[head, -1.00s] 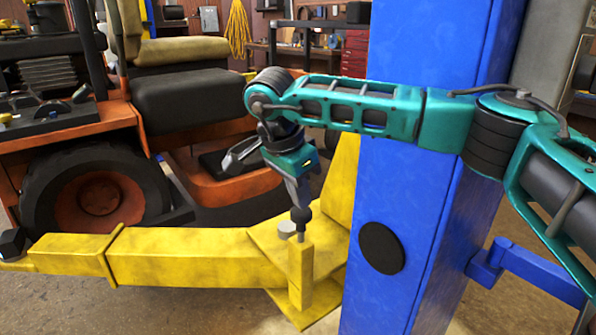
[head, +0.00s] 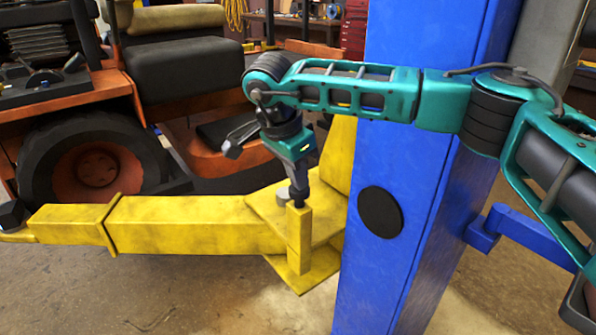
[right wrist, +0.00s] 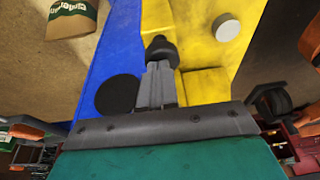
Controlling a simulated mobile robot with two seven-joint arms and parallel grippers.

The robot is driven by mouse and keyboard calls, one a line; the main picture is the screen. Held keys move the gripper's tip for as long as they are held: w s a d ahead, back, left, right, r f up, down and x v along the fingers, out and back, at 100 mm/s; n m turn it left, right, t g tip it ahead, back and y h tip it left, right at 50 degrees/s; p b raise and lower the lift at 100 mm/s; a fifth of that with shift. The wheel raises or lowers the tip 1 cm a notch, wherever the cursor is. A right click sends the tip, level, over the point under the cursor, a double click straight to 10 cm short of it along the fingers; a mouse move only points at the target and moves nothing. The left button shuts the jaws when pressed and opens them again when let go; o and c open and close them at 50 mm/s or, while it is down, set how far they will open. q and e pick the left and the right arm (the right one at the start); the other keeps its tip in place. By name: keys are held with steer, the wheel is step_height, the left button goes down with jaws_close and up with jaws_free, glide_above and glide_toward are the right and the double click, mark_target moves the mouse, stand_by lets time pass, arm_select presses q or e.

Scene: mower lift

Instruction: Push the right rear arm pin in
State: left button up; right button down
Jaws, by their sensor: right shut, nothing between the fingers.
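The right rear arm pin shows as a dark knob (head: 299,199) at the top of a yellow upright block (head: 299,240), at the post end of the yellow lift arm (head: 190,224). Little or no shaft shows between knob and block. My right gripper (head: 300,184) points down from above, shut and empty, its tips at the knob. In the right wrist view the shut fingers (right wrist: 157,85) meet the black knob (right wrist: 160,48) end on; whether they touch it I cannot tell for sure. My left gripper is not in view.
The blue lift post (head: 395,250) with a black disc (head: 380,212) stands just right of the block. A grey round cap (head: 282,194) sits beside the pin. The orange mower (head: 90,170) stands at the left behind the arm. Open floor lies in front.

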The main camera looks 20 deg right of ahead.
steer(key=shift+s+f, duration=0.1)
steer(key=shift+f, duration=0.1)
steer(key=v, duration=1.3)
steer(key=shift+r, duration=0.15)
